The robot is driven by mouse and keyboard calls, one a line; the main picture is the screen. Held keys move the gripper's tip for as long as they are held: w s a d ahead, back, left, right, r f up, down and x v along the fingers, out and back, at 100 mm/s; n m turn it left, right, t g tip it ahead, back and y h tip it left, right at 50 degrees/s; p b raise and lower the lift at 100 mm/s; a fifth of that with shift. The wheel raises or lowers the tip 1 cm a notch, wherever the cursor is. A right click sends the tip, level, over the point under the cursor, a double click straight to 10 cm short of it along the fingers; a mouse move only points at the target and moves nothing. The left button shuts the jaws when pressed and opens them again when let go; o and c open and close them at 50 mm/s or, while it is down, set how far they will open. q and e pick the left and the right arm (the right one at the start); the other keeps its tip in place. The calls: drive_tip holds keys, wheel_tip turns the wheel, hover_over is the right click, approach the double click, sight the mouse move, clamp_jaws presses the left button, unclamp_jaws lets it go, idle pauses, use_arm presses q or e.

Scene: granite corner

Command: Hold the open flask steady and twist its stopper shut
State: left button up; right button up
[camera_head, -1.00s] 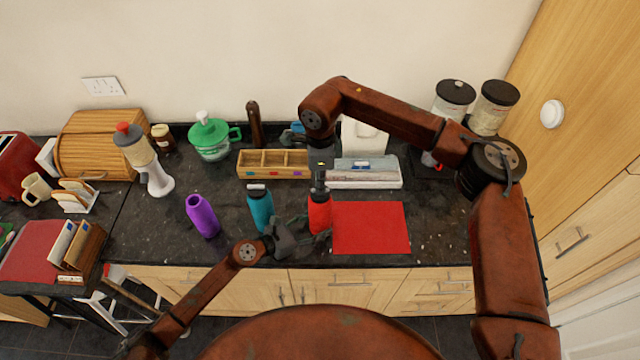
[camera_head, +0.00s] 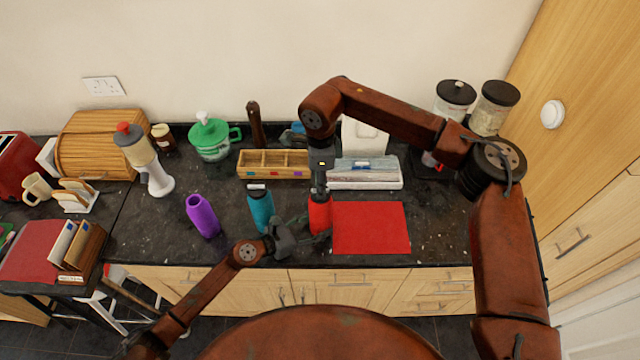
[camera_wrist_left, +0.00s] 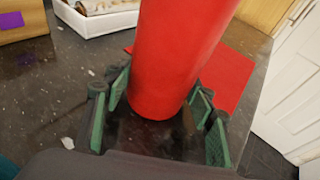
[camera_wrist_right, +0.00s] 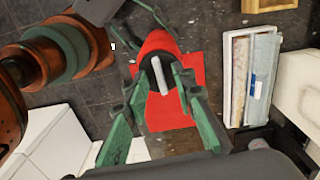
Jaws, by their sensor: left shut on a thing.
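The red flask (camera_head: 320,214) stands upright on the dark counter, at the left edge of the red mat. My left gripper (camera_head: 298,235) is shut on it from the lower left; the left wrist view shows the flask (camera_wrist_left: 180,60) between the fingers. The flask's stopper, with a pale bar across its top (camera_wrist_right: 159,76), sits at the mouth in the right wrist view. How deep it sits is hidden. My right gripper (camera_head: 320,188) points straight down over the flask top. Its green-padded fingers are spread on either side of the stopper, apparently not closed on it.
A teal flask (camera_head: 260,208) stands close to the left gripper, and a purple open flask (camera_head: 203,217) farther left. A wooden box (camera_head: 273,174) and a white tray (camera_head: 364,184) lie behind. The red mat (camera_head: 371,240) is bare.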

wheel_tip(320, 180, up, 12)
idle(0.5)
use_arm(q)
drive_tip(key=o, duration=0.9)
drive_tip(key=shift+o, duration=0.2)
